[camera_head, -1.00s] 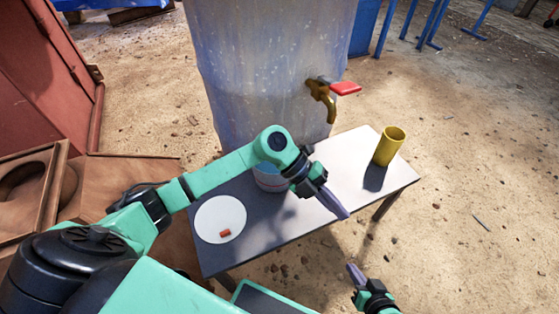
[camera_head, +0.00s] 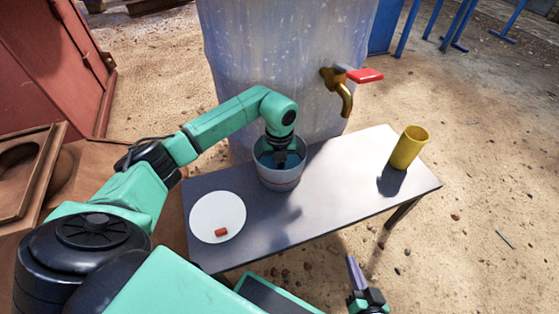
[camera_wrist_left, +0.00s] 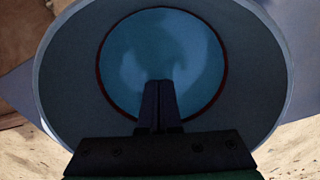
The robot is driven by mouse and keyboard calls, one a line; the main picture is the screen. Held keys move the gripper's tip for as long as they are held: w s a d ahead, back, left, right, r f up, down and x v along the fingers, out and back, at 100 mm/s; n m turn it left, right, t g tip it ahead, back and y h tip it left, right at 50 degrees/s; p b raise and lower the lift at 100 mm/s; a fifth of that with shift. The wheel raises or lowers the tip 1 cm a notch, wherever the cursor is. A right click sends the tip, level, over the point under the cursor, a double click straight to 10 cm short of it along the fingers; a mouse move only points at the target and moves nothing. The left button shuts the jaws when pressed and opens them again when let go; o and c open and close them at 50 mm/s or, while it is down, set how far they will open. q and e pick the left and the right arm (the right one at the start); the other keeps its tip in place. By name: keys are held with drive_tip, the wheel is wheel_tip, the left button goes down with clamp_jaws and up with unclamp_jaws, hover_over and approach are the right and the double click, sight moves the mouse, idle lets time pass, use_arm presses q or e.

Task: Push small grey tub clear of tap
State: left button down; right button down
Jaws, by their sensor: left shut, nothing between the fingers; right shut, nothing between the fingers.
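The small grey tub (camera_head: 281,184) stands on the table, left of and below the tap (camera_head: 345,96) in the head view. The tap is brass with a red handle and sticks out of the large pale container. My left gripper points down into the tub's mouth, and the tub hides its fingertips in the head view. In the left wrist view the left gripper (camera_wrist_left: 158,84) is shut and empty over the tub's bluish round inside (camera_wrist_left: 190,45); contact with the wall cannot be told. My right gripper (camera_head: 354,262) is shut and empty in front of the table.
The grey table (camera_head: 335,185) also holds a white plate (camera_head: 205,215) with a small red-orange piece (camera_head: 221,232) at the left and a yellow cup (camera_head: 408,148) at the right. The tabletop between tub and cup is clear. The large container (camera_head: 285,50) stands behind.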

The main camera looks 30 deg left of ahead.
sight(280, 181)
use_arm(q)
drive_tip(key=s+d, duration=0.2)
drive_tip(key=s, duration=0.1)
drive_tip(key=shift+s+f, duration=0.2)
use_arm(e)
drive_tip(key=shift+f, duration=0.55)
